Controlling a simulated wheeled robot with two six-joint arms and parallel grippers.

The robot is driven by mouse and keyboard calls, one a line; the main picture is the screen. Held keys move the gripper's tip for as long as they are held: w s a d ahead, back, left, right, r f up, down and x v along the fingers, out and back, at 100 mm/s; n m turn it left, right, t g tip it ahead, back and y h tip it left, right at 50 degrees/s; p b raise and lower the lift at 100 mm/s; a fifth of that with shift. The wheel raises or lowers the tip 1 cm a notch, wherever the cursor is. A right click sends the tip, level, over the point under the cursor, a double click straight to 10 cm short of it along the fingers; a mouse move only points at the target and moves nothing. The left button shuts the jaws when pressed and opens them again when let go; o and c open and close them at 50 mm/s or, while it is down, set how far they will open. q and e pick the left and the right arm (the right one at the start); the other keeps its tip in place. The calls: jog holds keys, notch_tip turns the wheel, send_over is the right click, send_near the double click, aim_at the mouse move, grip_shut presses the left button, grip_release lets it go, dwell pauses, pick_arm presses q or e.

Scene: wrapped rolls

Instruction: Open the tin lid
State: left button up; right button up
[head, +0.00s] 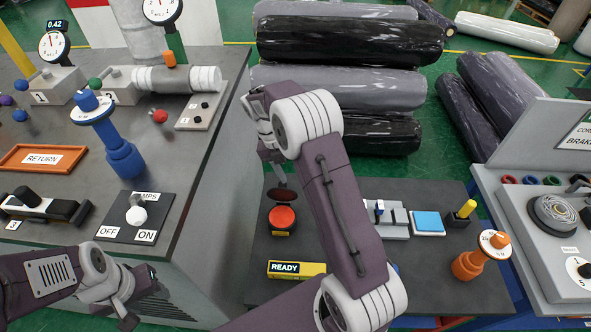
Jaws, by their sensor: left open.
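I cannot make out a tin or lid for certain in the head view. The nearest round candidate is a grey ridged disc (557,215) on the right-hand console. My right arm reaches up across the middle. Its gripper (277,178) points down above a red round button (282,218), close to a dark round piece (281,195). The arm partly hides the gripper, and whether its jaws are apart does not show. My left gripper (137,298) is low at the left, in front of the grey bench, open and with nothing visible in it.
The left bench (215,95) carries gauges, a blue valve, an orange RETURN tray (42,158) and an OFF/ON switch (137,215). The dark middle table holds a yellow READY box (297,269), a blue pad (428,222) and an orange valve (468,264). Wrapped rolls (350,40) lie behind.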

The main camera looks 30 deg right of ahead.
pick_arm(q)
notch_tip(320, 180, up, 7)
jog(key=p, duration=0.6)
jog(key=shift+w+a+f, duration=0.15)
jog(key=shift+w+a, duration=0.05)
pick_arm(e)
jog(key=w+a+r, duration=0.1)
jog(key=a+r, duration=0.2)
jog(key=r, duration=0.1)
jog(key=shift+w+a+r, duration=0.25)
jog(key=shift+w+a, duration=0.1)
jog(key=shift+s, duration=0.1)
pick_arm(q)
jog(key=shift+r+p, duration=0.45)
jog(key=shift+p, duration=0.1)
